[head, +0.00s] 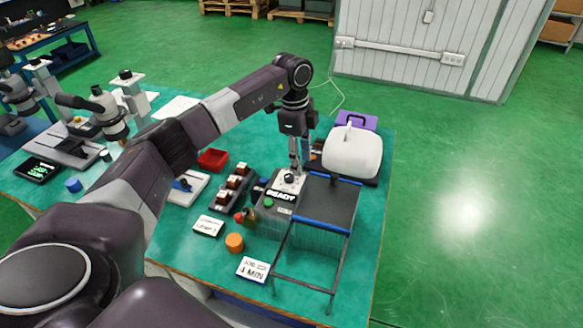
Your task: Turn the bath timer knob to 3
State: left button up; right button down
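The bath timer knob (289,178) is a small dark knob on a pale dial plate on top of the grey bath unit (325,205). The dial's marks are too small to read. A display (281,196) in front of it reads READY. My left gripper (294,168) points down right over the knob, its fingertips at or just above it. The fingers look close together; I cannot tell whether they touch or grip the knob. My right gripper is not in view.
A white rounded machine (352,152) stands behind. An orange cylinder (235,242), a job card (253,269), a red tray (212,159) and microscopes (105,110) share the green-topped bench.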

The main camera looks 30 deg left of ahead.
aim_at(289, 176)
pick_arm(q)
jog(key=a, duration=0.2)
jog(key=a+r+n+y, duration=0.1)
jog(key=shift+s+a+g, duration=0.3)
jog(key=shift+a, duration=0.05)
jog(key=shift+f, duration=0.3)
notch_tip(289, 176, down, 6)
jog(key=shift+s+r+p, duration=0.1)
jog(key=shift+p, duration=1.05)
jog(key=shift+f, duration=0.55)
jog(key=shift+c, duration=0.4)
grip_shut()
